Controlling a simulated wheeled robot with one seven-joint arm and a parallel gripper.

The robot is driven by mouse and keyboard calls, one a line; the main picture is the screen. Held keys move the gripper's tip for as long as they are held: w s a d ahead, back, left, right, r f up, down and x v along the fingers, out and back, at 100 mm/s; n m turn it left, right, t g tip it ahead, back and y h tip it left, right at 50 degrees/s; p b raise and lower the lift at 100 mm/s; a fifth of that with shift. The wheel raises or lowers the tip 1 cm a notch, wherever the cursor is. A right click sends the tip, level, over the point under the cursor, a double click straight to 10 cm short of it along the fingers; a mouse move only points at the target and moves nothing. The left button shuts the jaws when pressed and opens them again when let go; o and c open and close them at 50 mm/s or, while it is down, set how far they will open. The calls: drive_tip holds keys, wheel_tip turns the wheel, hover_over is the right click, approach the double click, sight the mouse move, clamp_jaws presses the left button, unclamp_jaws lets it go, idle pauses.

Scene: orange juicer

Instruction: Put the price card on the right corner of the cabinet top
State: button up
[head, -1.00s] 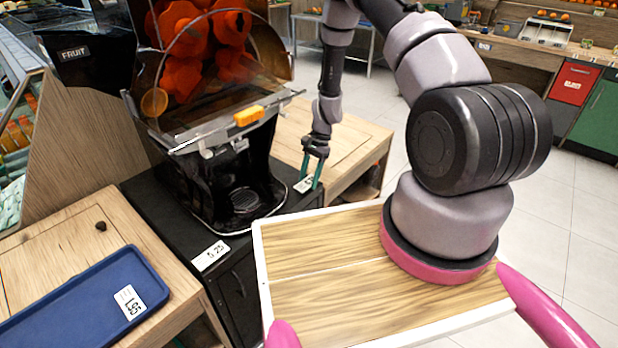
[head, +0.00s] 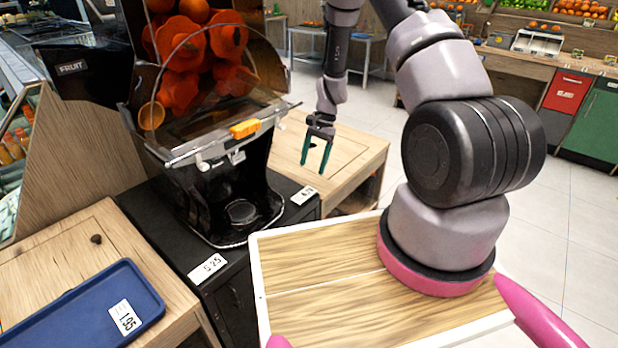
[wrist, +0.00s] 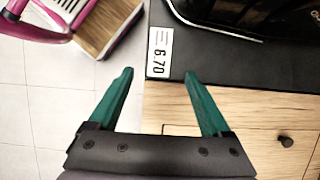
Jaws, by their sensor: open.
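The small white price card (head: 303,195) lies flat on the right corner of the black cabinet top (head: 290,213), to the right of the juicer. In the wrist view the card (wrist: 158,53) reads 6.70 and lies along the cabinet's edge. My gripper (head: 314,168) is open and empty, above and a little to the right of the card, and apart from it. In the wrist view its green fingers (wrist: 158,74) are spread, with the card beyond the gap between the tips.
The orange juicer (head: 215,130) stands on the cabinet, close to the card. Another card (head: 207,268) lies at the cabinet's front edge. A blue tray (head: 85,310) is at left, and a wooden table (head: 345,150) is behind my gripper.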

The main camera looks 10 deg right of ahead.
drive_tip(key=s+d+r+n+t, duration=0.1)
drive_tip(key=s+r+n+t, duration=0.1)
drive_tip(key=r, duration=1.3)
drive_tip(key=s+r+n+t, duration=0.1)
drive_tip(key=s+r+t, duration=0.1)
drive_tip(key=r, duration=1.3)
drive_tip(key=s+d+r+n+t+h, duration=0.1)
drive_tip(key=s+r+t, duration=0.2)
drive_tip(key=s+r, duration=0.5)
drive_tip(key=s+r+n+t, duration=0.2)
drive_tip(key=s+r, duration=0.6)
drive_tip(key=s, duration=0.4)
drive_tip(key=shift+s+d+n+t+h, duration=0.3)
drive_tip(key=shift+d+t+h, duration=0.1)
drive_tip(key=shift+t, duration=0.1)
